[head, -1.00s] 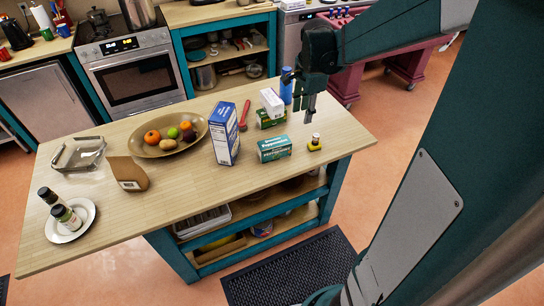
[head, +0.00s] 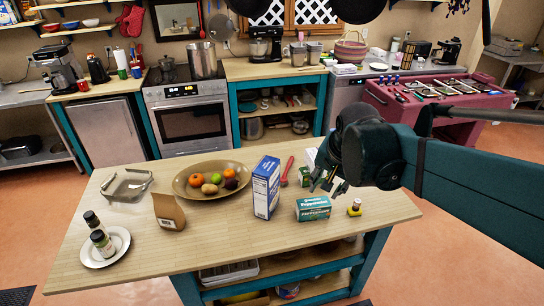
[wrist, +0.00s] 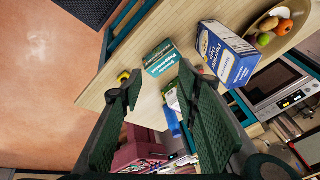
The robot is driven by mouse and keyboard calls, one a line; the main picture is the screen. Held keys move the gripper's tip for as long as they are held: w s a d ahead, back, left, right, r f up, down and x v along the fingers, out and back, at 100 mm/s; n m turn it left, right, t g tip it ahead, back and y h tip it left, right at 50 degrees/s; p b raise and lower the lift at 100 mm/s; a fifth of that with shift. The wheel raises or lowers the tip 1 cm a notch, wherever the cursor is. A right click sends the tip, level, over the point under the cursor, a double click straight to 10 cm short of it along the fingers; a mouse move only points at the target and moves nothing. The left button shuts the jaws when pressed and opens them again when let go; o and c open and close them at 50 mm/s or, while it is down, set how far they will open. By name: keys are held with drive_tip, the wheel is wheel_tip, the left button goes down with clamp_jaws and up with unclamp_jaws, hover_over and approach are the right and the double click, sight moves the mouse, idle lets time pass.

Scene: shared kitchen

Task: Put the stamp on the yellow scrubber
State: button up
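The yellow scrubber (head: 354,212) lies near the right end of the wooden island top, right of the green peppermint tea box. A small upright piece with a dark reddish top, seemingly the stamp (head: 355,202), shows directly above it and appears to stand on it; it is too small to be sure. In the wrist view the yellow scrubber (wrist: 124,75) shows just beyond one fingertip, partly hidden. My gripper (head: 330,184) is above the island, behind the tea box and left of the stamp. In the wrist view its fingers (wrist: 157,78) are wide apart with nothing between them.
The peppermint box (head: 313,209) and a tall blue-white box (head: 266,187) stand close by. A fruit bowl (head: 183,184), brown packet (head: 169,212), glass dish (head: 126,186) and plate with bottles (head: 118,245) are farther left. The front right corner of the island is bare.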

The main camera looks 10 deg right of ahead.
drive_tip(key=s+a+n+t, duration=0.2)
drive_tip(key=s+a+n, duration=0.6)
drive_tip(key=s+n, duration=0.1)
drive_tip(key=shift+s+a+t+y, duration=0.3)
drive_tip(key=shift+s+a+y, duration=0.1)
drive_tip(key=shift+s, duration=0.4)
drive_tip(key=shift+f, duration=0.15)
wheel_tip(320, 180, down, 8)
drive_tip(key=b, duration=0.8)
drive_tip(key=shift+f+b, duration=0.25)
drive_tip(key=shift+b, duration=0.1)
